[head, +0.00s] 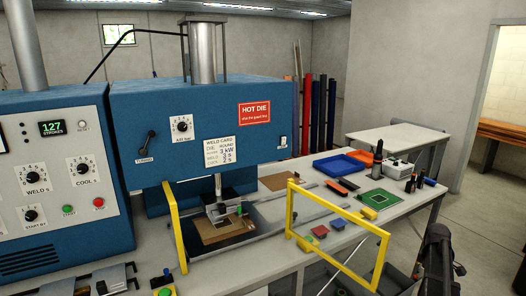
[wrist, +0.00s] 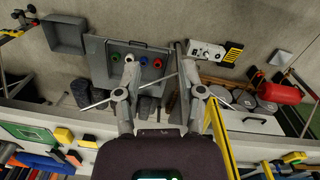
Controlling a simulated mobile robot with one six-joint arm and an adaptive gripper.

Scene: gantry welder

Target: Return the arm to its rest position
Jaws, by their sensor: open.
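My gripper (wrist: 160,72) shows in the wrist view with its two fingers spread wide apart and nothing between them. Beyond the fingers are a grey panel with coloured round parts (wrist: 136,58) and the floor. The gripper does not show clearly in the head view; a dark shape (head: 438,258) at the lower right edge may be part of my arm. The blue welder (head: 205,112) stands at the left and middle of the head view. Its press head (head: 222,207) is over a brown plate (head: 212,230) on the bed.
A yellow guard frame (head: 337,232) stands at the bench front, and its yellow bar (wrist: 217,140) passes close right of my gripper in the wrist view. A blue tray (head: 337,166), an orange tray (head: 362,156) and a green board (head: 376,198) lie on the bench. Open floor (head: 480,230) lies right.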

